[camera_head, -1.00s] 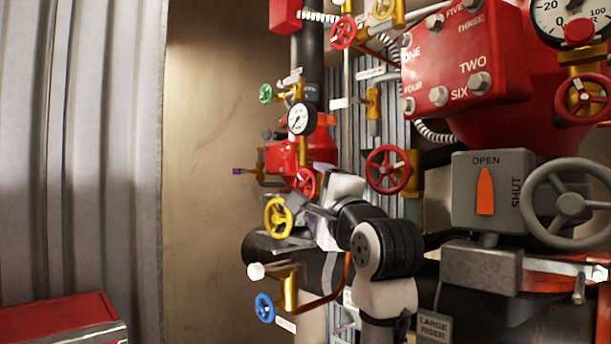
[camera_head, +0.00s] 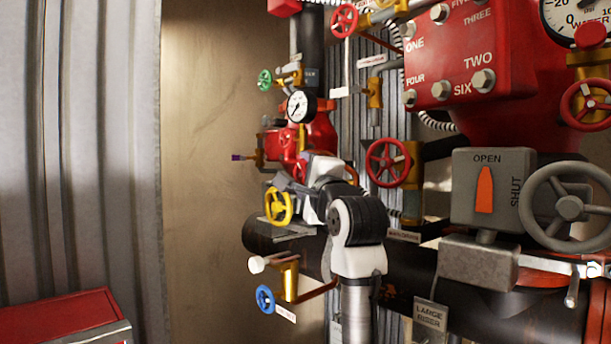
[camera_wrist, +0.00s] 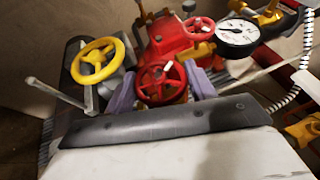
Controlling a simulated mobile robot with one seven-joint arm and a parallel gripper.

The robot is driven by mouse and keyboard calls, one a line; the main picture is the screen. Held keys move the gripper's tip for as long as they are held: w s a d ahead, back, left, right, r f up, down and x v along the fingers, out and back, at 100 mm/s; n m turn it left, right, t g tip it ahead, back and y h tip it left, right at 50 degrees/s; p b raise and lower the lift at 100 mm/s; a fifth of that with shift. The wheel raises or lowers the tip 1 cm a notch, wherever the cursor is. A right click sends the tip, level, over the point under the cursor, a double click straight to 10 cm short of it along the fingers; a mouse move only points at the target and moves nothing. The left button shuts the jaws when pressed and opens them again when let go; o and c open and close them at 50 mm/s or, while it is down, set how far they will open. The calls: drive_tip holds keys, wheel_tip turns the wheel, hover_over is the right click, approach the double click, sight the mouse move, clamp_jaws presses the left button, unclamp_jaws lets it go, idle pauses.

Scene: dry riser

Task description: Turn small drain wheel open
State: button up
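Several small handwheels show, and I cannot read a label that tells which is the drain wheel. A small red wheel (camera_wrist: 161,82) faces my gripper in the wrist view, on a red valve body. My gripper (camera_wrist: 160,90) is open, with a lavender finger on each side of this wheel; I cannot tell whether they touch it. A yellow wheel (camera_wrist: 97,60) is just left of the gripper and also shows in the head view (camera_head: 278,207). In the head view my gripper (camera_head: 290,180) hides most of the red wheel. A blue wheel (camera_head: 265,298) is lower down.
A pressure gauge (camera_wrist: 237,37) stands right of the red wheel. A thin pale lever (camera_wrist: 55,95) sticks out at the left. A larger red wheel (camera_head: 388,162) and a grey OPEN/SHUT box (camera_head: 493,190) are to the right. A red box (camera_head: 62,318) is at lower left.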

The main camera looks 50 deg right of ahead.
drive_tip(key=shift+c, duration=1.2)
drive_tip(key=shift+y, duration=0.3)
drive_tip(key=shift+r+n+g+y, duration=0.1)
drive_tip(key=shift+n+g+y, duration=0.55)
drive_tip(key=shift+g, duration=0.55)
drive_tip(key=n+g+y, duration=0.1)
drive_tip(key=g, duration=0.2)
drive_tip(key=shift+r, duration=0.1)
drive_tip(key=g+y, duration=0.1)
drive_tip(key=g, duration=0.1)
drive_tip(key=n+g, duration=0.1)
drive_tip(key=g, duration=0.1)
drive_tip(key=shift+w+a+n+g+y, duration=0.1)
drive_tip(key=shift+w+n+g+y, duration=0.05)
drive_tip(key=shift+n+g+y, duration=0.15)
drive_tip(key=shift+g+y, duration=0.25)
drive_tip(key=shift+g, duration=0.55)
drive_tip(key=shift+n+g, duration=0.25)
drive_tip(key=shift+g, duration=0.15)
